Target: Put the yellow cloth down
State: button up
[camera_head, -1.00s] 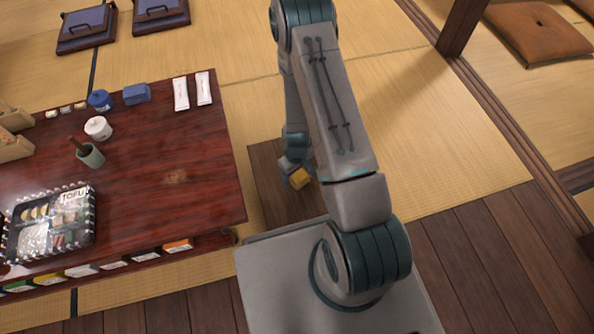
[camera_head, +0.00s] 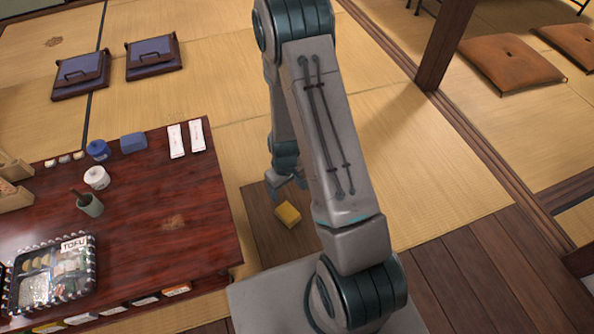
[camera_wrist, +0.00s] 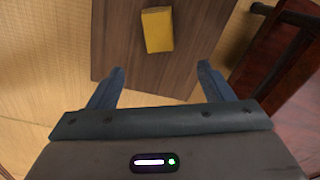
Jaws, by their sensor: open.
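The yellow cloth (camera_head: 288,215) is a small folded block lying on a low brown wooden board (camera_head: 262,240) beside the red-brown table. In the wrist view the cloth (camera_wrist: 157,30) lies on the bare wood (camera_wrist: 120,50), beyond the fingertips and apart from them. My gripper (camera_wrist: 160,78) is open, with nothing between its two blue-grey fingers. In the head view my gripper (camera_head: 286,187) is just behind the cloth, partly hidden by my arm.
The dark red table (camera_head: 190,205) stands to the left, with a tofu bento box (camera_head: 50,275), a cup (camera_head: 90,205), jars and white packets. Floor cushions (camera_head: 152,57) lie at the back left. Brown cushions (camera_head: 510,62) lie at the right beyond a wooden post (camera_head: 447,45).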

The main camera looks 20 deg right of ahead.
jog(key=s+r+m, duration=0.1)
jog(key=s+r, duration=0.2)
jog(key=r, duration=0.9)
jog(key=s+r+m, duration=0.2)
jog(key=s+r, duration=0.2)
jog(key=r, duration=0.8)
jog(key=s+r+m+t, duration=0.1)
jog(key=s+r, duration=0.6)
